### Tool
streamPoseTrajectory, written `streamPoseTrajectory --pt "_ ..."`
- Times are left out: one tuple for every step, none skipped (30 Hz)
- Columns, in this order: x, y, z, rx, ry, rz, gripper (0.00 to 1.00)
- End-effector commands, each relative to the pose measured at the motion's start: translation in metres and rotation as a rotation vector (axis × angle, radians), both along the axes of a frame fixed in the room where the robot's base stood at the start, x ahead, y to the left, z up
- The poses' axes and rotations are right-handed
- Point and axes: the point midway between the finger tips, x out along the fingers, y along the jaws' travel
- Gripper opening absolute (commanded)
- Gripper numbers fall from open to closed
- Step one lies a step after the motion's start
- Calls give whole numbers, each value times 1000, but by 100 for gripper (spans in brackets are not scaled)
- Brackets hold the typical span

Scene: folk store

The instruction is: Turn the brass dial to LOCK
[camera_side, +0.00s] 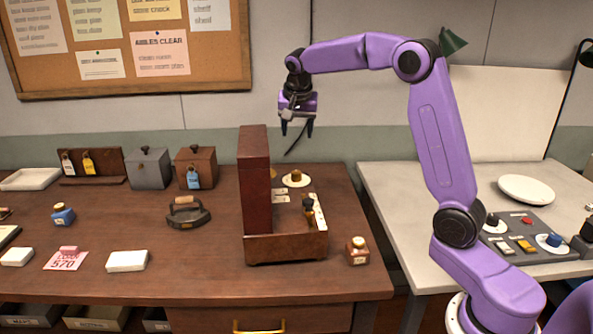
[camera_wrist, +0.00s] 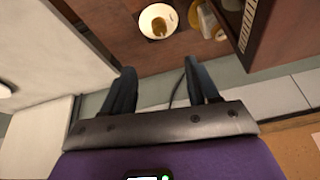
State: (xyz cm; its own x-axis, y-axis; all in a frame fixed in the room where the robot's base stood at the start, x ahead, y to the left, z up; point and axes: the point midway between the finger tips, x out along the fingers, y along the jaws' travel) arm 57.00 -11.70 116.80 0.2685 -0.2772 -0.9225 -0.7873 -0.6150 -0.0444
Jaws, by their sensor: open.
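The brass dial (camera_side: 296,177) is a small brass knob on a round white plate, behind the open wooden box on the brown table. It also shows in the wrist view (camera_wrist: 159,25) near the top edge. Small pale labels lie near it, but I cannot read them or tell where the knob points. My gripper (camera_side: 297,129) hangs above the dial with its two dark fingers pointing down. In the wrist view my gripper (camera_wrist: 160,82) is open and empty, with the dial beyond the fingertips and apart from them.
A control panel (camera_side: 525,236) with other knobs lies on the white table.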

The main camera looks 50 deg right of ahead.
Motion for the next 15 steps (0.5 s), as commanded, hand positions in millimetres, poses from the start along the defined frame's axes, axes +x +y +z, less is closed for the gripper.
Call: streamPoseTrajectory --pt "0 -1 -4 0 3 0 60" --pt "1 -1 -6 0 4 0 60" --pt "2 -2 -10 -1 4 1 60" --pt "3 -4 -13 -1 4 1 60" --pt "4 -5 -17 0 5 0 60" --pt "5 -7 -23 1 6 0 60" --pt "7 -8 -28 1 6 0 60" --pt "8 -10 -33 1 6 0 60" --pt "10 -12 -40 1 5 -1 60" --pt "12 -14 -46 1 7 -1 60" --pt "13 -15 -51 1 6 0 60" --pt "15 -17 -58 1 7 0 60" --pt "17 -19 -63 0 6 0 60" --pt "18 -20 -68 0 7 0 60" --pt "20 -23 -75 0 6 0 60"
